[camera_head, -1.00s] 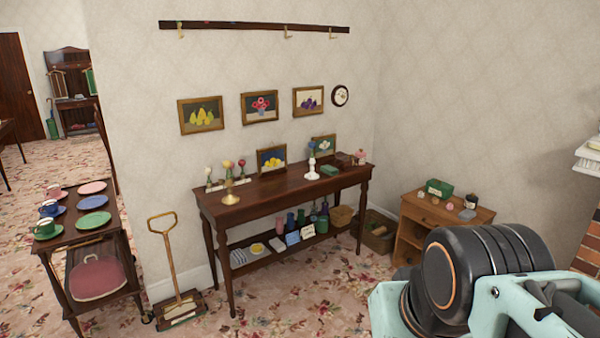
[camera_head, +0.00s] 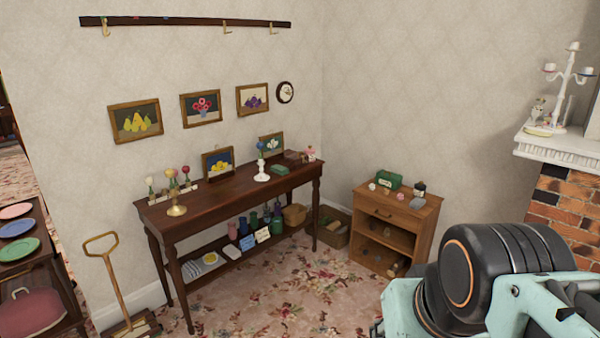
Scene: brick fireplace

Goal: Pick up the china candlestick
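A tall white branched candle holder (camera_head: 566,88) stands on the mantel at the right. My arm shows at the lower right in pale green and black, well apart from the table. My gripper's fingers do not show.
A long-handled tool (camera_head: 115,270) leans at the left. A trolley (camera_head: 45,265) stands beyond it. Flowered carpet (camera_head: 300,290) is clear before the table.

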